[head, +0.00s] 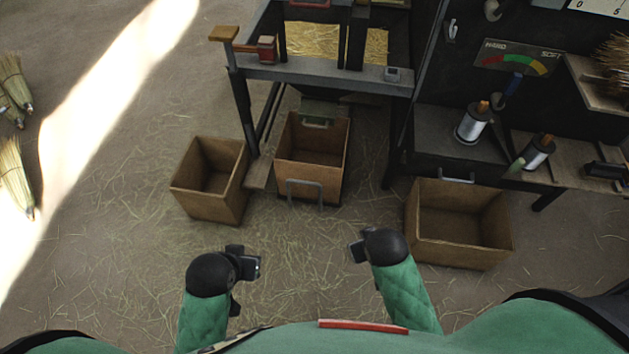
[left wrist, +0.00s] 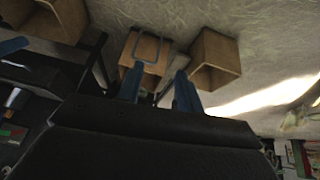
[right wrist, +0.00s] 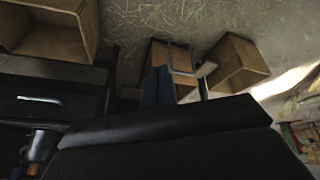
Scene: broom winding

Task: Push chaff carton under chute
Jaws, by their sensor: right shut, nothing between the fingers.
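A brown open-topped carton (head: 330,188) with a metal loop handle (head: 304,184) on its near side stands on the floor, its far end close to the grey chute (head: 318,110) under the bench. It looks empty. It also shows in the left wrist view (left wrist: 129,52) and the right wrist view (right wrist: 158,53). My left gripper (head: 258,266) is on the near side of the carton, to its left, apart from it; its fingers are spread and empty. My right gripper (head: 355,248) is on the near side, to the right, shut and empty, also apart.
A wider open carton (head: 455,246) stands to the right. The bench (head: 330,74) is at the back. Brooms (head: 14,175) lie far left. Straw-strewn floor nearby is clear.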

